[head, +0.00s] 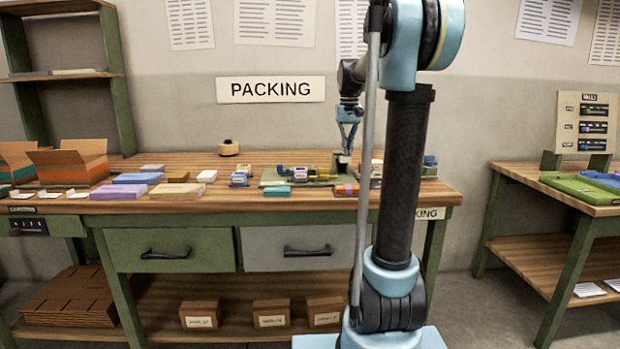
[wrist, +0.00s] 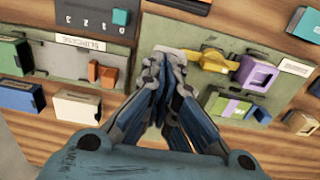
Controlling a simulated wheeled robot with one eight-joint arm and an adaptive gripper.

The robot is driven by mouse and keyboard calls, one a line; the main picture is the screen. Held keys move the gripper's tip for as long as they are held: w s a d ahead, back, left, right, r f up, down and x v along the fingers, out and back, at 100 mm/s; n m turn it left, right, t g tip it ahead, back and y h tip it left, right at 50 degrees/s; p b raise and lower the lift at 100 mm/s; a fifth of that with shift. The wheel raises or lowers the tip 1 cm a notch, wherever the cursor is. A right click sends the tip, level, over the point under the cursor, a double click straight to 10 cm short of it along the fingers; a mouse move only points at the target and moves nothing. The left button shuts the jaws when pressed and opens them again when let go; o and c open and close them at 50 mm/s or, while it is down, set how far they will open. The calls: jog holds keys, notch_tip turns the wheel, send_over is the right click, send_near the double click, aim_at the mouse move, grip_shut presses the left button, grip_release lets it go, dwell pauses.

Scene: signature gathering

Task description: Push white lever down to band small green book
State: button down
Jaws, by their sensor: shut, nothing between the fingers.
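My gripper (head: 346,150) is above the right part of the packing table in the head view. In the wrist view its fingertips (wrist: 164,58) are together with nothing between them, over the edge of a grey-green fixture board (wrist: 285,75). A small pale piece (head: 343,158) shows right at the fingertips in the head view; I cannot tell whether it is the white lever or whether they touch. A small green book (wrist: 228,107) with a purple strip lies on the board, right of the fingers in the wrist view. A yellow piece (wrist: 207,60) and a purple block (wrist: 256,74) are beside it.
A second board (wrist: 75,60) labelled SLIPCASE holds an orange piece (wrist: 108,73). A teal block (head: 277,191) lies near the table's front. Books and open cardboard boxes (head: 75,162) fill the left side. Fixtures stand close around the gripper.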

jog(key=shift+r, duration=1.8)
jog(key=shift+s+f, duration=0.15)
jog(key=shift+s, duration=0.2)
jog(key=shift+t, duration=0.3)
jog(key=s+f, duration=0.1)
jog(key=s, duration=0.2)
jog(key=s+f, duration=0.2)
jog(key=s, duration=0.2)
jog(key=s+f, duration=0.1)
jog(key=s, duration=0.2)
jog(key=shift+s+a+f, duration=0.15)
jog(key=shift+a+f, duration=0.05)
jog(key=shift+f, duration=0.05)
jog(key=s+f+t, duration=0.1)
jog(key=s+f, duration=2.2)
jog(key=shift+s+a+f+t, duration=0.2)
jog(key=shift+s+f+t, duration=0.1)
jog(key=shift+s+f, duration=0.1)
